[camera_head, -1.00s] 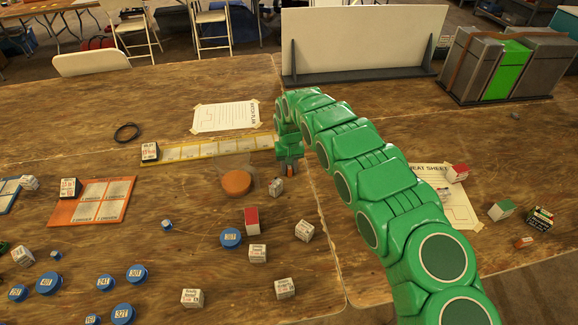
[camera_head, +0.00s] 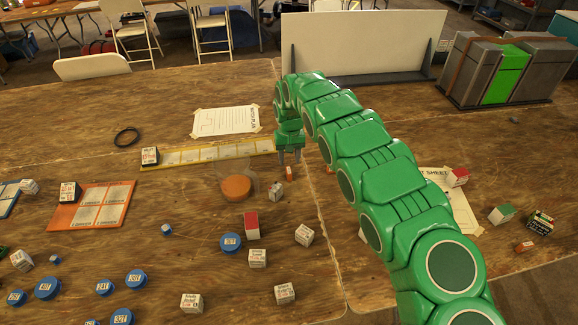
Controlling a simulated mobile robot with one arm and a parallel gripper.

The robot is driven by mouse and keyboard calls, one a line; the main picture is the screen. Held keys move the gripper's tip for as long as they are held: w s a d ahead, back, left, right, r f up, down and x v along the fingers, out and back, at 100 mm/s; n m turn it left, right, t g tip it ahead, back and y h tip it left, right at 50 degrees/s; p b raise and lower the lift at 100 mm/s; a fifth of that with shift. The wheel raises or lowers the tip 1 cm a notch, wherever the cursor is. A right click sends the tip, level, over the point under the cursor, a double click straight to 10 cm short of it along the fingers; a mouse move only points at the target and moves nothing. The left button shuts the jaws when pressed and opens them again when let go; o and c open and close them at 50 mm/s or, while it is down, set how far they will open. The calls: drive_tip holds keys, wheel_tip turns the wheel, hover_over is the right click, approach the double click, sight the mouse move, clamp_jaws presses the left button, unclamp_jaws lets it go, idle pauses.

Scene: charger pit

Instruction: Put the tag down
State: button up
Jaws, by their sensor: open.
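A small orange tag (camera_head: 289,174) stands on the wooden table, just right of a clear round container (camera_head: 238,184) with an orange disc in it. My gripper (camera_head: 289,161) is open and empty just above the tag, with its two fingers pointing down. The fingers look clear of the tag, though the exact gap is hard to judge. A small white box (camera_head: 276,190) lies close to the left of the tag.
A yellow strip (camera_head: 207,154) ends beside my gripper. White boxes (camera_head: 304,235) and blue discs (camera_head: 231,242) lie toward the front. A white panel (camera_head: 364,45) stands behind. My green arm covers part of the right table.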

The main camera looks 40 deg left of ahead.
sight(289, 170)
wheel_tip(289, 170, up, 6)
drive_tip(key=shift+f, duration=0.25)
idle(0.5)
